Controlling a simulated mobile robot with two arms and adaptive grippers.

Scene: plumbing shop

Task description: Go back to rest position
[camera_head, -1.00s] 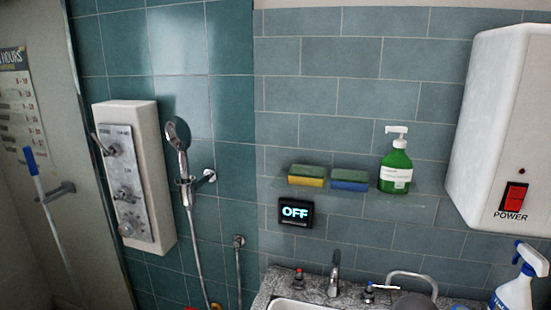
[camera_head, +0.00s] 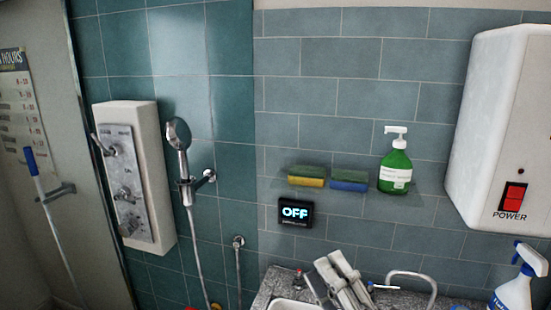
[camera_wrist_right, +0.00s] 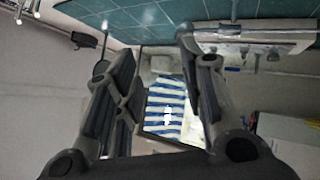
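My right gripper (camera_head: 335,268) shows at the bottom of the head view, in front of the sink and faucet. A blue-and-white striped item (camera_wrist_right: 165,108) is seen beyond the gap, apart from the fingers. My left gripper is not in view.
The sink counter (camera_head: 267,292) is at the bottom. A glass shelf holds two sponges (camera_head: 349,180) and a green soap bottle (camera_head: 396,170). A white heater (camera_head: 500,120) with a red switch hangs at right, above a spray bottle (camera_head: 518,285). A shower panel (camera_head: 130,185) is at left.

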